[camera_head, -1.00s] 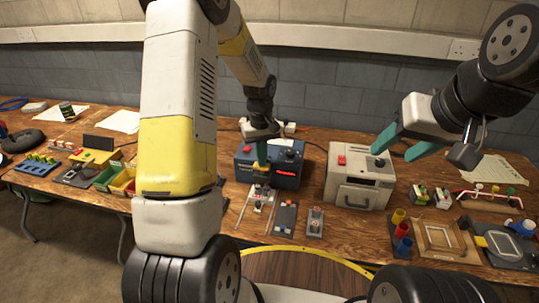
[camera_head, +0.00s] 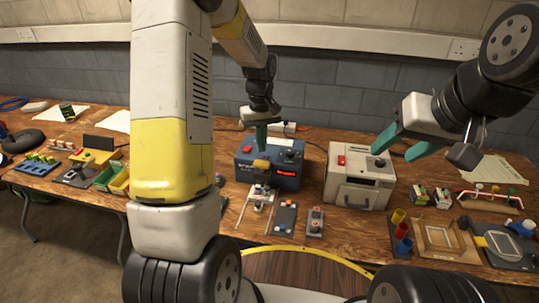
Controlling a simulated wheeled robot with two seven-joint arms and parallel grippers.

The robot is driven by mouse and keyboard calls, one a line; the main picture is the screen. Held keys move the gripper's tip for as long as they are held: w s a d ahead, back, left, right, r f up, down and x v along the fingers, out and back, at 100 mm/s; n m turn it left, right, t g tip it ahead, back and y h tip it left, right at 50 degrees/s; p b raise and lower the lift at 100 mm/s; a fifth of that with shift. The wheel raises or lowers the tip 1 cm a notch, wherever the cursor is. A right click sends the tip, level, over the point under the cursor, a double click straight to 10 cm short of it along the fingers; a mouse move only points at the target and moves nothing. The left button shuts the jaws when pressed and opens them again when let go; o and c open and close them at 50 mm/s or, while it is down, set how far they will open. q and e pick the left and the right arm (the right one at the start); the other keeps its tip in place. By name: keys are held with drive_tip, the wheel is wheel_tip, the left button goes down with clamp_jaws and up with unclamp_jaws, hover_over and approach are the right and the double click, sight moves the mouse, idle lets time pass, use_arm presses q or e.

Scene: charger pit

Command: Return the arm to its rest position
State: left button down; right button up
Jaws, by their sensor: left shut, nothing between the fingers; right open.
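My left arm (camera_head: 172,110) rises at the left, white and yellow, and bends over to the bench. My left gripper (camera_head: 261,146) has green fingers, points down and is shut and empty. Its tips are at or just above the top of the dark blue charger box (camera_head: 270,180), which has a red lit display; I cannot tell whether they touch. A yellow part (camera_head: 261,165) shows at the box's front, just below the fingertips. My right gripper (camera_head: 398,146) is open and empty, above the beige box (camera_head: 360,178) with a red button.
The wooden bench (camera_head: 230,222) runs across the view. Small devices (camera_head: 285,218) lie before the blue box. Coloured cups (camera_head: 402,232) and a wooden frame (camera_head: 440,238) are at the right. Green and yellow bins (camera_head: 112,178) are at the left. The wall behind is free of objects near the arms.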

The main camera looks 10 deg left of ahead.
use_arm(q)
drive_tip(key=s+d+r+m+t+h, duration=0.1)
drive_tip(key=s+r+m+t, duration=0.2)
drive_tip(key=s+r, duration=0.6)
drive_tip(key=s+d+r+m+t+h, duration=0.1)
drive_tip(key=s+r+m+t, duration=0.2)
drive_tip(key=s+r, duration=0.7)
drive_tip(key=s, duration=0.5)
drive_tip(key=shift+s, duration=0.15)
drive_tip(key=shift+d+r, duration=0.1)
